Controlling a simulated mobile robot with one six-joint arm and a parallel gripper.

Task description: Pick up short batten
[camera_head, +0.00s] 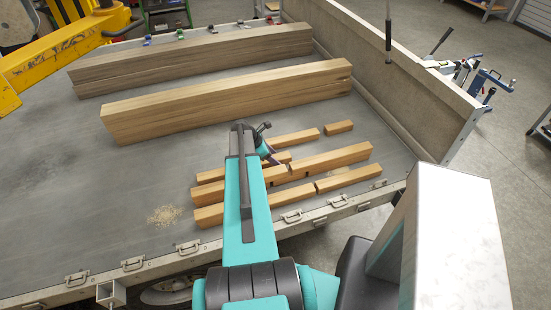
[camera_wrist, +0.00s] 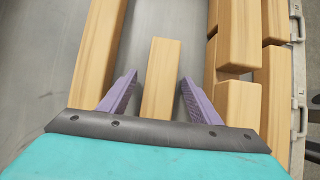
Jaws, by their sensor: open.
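A short light-brown batten (camera_wrist: 160,75) lies on the grey trailer floor in the wrist view, with its far end in sight and its lower end hidden behind my gripper. My gripper (camera_wrist: 158,85) is open, with one purple finger on each side of this batten and a gap on both sides. The fingers do not touch it; how far above the floor they are is hard to tell. In the head view my gripper (camera_head: 268,152) is over the group of battens, and my arm hides part of them. A short batten (camera_head: 278,158) shows just beside it.
A small block (camera_head: 338,127) and a batten (camera_head: 296,138) lie behind. Battens (camera_head: 332,160) (camera_head: 347,178) lie nearer the front edge, close on the right in the wrist view (camera_wrist: 238,100). Long thick beams (camera_head: 230,100) lie farther back. A side wall (camera_head: 385,70) stands right.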

